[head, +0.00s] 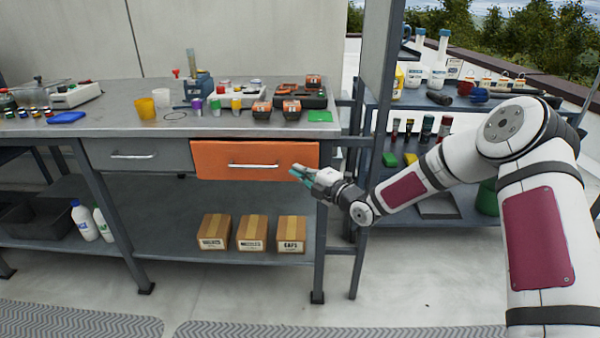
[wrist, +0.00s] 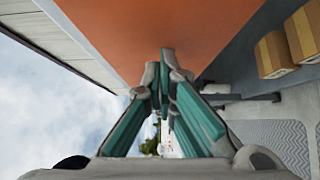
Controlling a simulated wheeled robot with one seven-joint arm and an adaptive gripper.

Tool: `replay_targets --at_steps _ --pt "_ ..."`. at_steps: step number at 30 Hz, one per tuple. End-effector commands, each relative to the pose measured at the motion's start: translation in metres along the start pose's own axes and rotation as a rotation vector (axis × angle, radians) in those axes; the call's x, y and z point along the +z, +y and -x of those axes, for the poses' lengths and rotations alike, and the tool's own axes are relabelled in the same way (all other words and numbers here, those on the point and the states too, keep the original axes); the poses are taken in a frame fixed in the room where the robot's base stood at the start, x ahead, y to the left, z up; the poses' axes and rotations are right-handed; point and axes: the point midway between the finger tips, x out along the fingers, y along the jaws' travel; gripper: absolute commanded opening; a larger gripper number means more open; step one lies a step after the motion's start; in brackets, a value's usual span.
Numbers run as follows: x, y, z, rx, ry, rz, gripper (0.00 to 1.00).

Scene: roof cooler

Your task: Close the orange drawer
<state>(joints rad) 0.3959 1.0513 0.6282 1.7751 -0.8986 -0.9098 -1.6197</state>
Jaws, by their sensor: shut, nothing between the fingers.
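The orange drawer (head: 255,159) is under the right part of the grey workbench top. Its front stands out a little from the grey drawer beside it and has a pale horizontal bar handle (head: 254,166). My gripper (head: 296,171) is shut and empty, with its teal fingers at the lower right part of the orange front, right of the handle. In the wrist view the shut fingertips (wrist: 167,54) point at the orange front (wrist: 150,25), very close to it. I cannot tell whether they touch it.
A closed grey drawer (head: 110,155) is left of the orange one. Tools and cups crowd the bench top (head: 135,119). Cardboard boxes (head: 251,232) stand on the lower shelf. A dark post (head: 377,120) and shelf rack are close to my arm. The floor in front is open.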

Motion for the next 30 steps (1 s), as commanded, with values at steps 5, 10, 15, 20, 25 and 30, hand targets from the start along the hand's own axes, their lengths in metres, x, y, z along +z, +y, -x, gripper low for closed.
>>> replay_targets --at_steps 5,10,15,20,25,30 --pt "0.0 0.0 0.0 0.0 0.0 0.0 0.0" --pt "0.003 -0.001 -0.003 0.001 0.0 0.003 0.0" --pt "0.016 -0.004 -0.016 0.002 0.001 0.005 0.0" --pt "0.029 -0.004 -0.029 0.001 0.001 0.004 0.0" --pt "0.038 -0.001 -0.037 0.0 -0.001 0.002 0.0" --pt "0.04 0.001 -0.039 0.002 -0.003 0.001 0.0"
